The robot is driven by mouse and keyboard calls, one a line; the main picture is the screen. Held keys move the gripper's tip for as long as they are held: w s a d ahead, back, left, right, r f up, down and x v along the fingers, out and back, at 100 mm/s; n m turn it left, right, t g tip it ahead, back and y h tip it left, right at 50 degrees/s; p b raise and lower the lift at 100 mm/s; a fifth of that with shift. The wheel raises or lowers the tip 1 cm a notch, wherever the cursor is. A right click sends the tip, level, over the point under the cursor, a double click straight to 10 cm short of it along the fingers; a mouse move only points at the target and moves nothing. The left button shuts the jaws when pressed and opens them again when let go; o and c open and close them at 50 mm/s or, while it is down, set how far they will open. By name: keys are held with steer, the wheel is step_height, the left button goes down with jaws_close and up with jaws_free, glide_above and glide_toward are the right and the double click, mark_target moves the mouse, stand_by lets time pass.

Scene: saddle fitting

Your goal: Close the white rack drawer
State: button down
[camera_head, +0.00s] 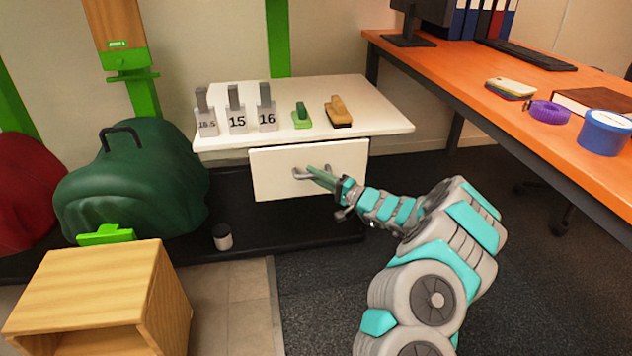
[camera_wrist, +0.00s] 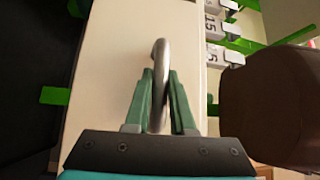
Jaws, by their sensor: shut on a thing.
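The white rack drawer (camera_head: 275,176) sits under the white rack top (camera_head: 375,108) in the head view. Its front stands out a little from under the top, so it looks partly open. A curved metal handle (camera_head: 298,173) is on the drawer front. My gripper (camera_head: 318,176) is at the handle, reaching in from the right. In the wrist view, the green fingers of my gripper (camera_wrist: 160,105) are on either side of the metal handle (camera_wrist: 159,65), shut on it. The white drawer front (camera_wrist: 115,60) fills the middle of that view.
Number blocks (camera_head: 237,115), a green brush (camera_head: 301,116) and a brown brush (camera_head: 338,112) stand on the rack top. A green saddle cover (camera_head: 130,185) and wooden box (camera_head: 95,290) are left. An orange desk (camera_head: 480,85) is right. Dark carpet lies in front.

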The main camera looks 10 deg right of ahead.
steer(key=shift+w+d+b, duration=0.1)
steer(key=shift+w+b, duration=0.35)
steer(key=shift+w, duration=0.7)
steer(key=c, duration=0.8)
jaws_free()
steer(key=shift+o, duration=0.2)
steer(key=v, duration=0.7)
steer(key=shift+s+d, duration=0.25)
steer(key=shift+f, duration=0.1)
